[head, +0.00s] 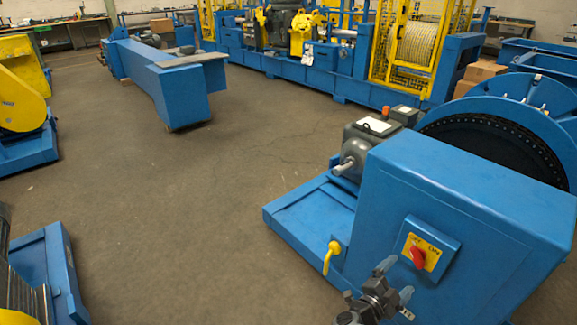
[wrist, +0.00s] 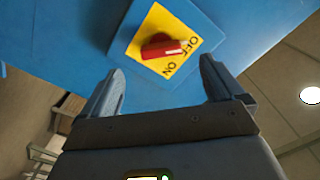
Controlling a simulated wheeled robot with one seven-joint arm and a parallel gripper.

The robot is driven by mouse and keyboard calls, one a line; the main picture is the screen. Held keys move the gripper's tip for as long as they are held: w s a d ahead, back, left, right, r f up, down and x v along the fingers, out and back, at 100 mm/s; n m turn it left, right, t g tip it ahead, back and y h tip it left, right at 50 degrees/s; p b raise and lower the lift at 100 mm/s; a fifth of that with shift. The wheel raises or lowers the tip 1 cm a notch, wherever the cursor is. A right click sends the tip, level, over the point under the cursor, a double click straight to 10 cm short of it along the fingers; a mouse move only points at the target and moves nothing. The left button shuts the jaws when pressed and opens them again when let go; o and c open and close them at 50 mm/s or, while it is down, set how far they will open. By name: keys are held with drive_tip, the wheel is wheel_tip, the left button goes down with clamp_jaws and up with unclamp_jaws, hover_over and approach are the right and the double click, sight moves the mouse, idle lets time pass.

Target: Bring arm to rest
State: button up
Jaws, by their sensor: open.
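My gripper (head: 396,279) is in front of the blue cabinet (head: 455,190) at the lower right of the head view. In the wrist view my gripper (wrist: 160,68) has its two fingers spread wide with nothing between them. Beyond the fingertips is a red rotary switch (head: 417,257) on a yellow plate on the cabinet's face. In the wrist view the red switch (wrist: 163,47) is apart from the fingers. The words OFF and ON show on the plate, and the handle's bright end lies near OFF.
A yellow lever (head: 331,256) stands out from the cabinet's left side. A grey motor (head: 372,145) sits on the blue base behind it. A large blue wheel housing (head: 530,100) is at the right. Open floor (head: 180,220) lies to the left.

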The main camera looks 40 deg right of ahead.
drive_tip(key=s+a+r+n+t+y, duration=0.4)
drive_tip(key=s+a+r+n+y, duration=0.2)
drive_tip(key=s+a+r+n, duration=0.1)
drive_tip(key=s+a+r+n+t+y, duration=0.5)
drive_tip(key=a+r+n, duration=0.5)
drive_tip(key=a, duration=0.3)
drive_tip(key=s+a+r+n+t+y, duration=0.4)
drive_tip(key=s+a+r+n+y, duration=0.2)
drive_tip(key=s+a+r+n, duration=0.2)
drive_tip(key=s+a+r, duration=0.1)
drive_tip(key=a+r, duration=0.1)
drive_tip(key=a, duration=0.1)
drive_tip(key=shift+s+t+y, duration=0.3)
drive_tip(key=shift+s+y, duration=0.05)
drive_tip(key=shift+y, duration=0.05)
drive_tip(key=shift+s+a+r+n, duration=0.15)
drive_tip(key=shift+a+r+n, duration=0.05)
drive_tip(key=shift+r+n, duration=0.25)
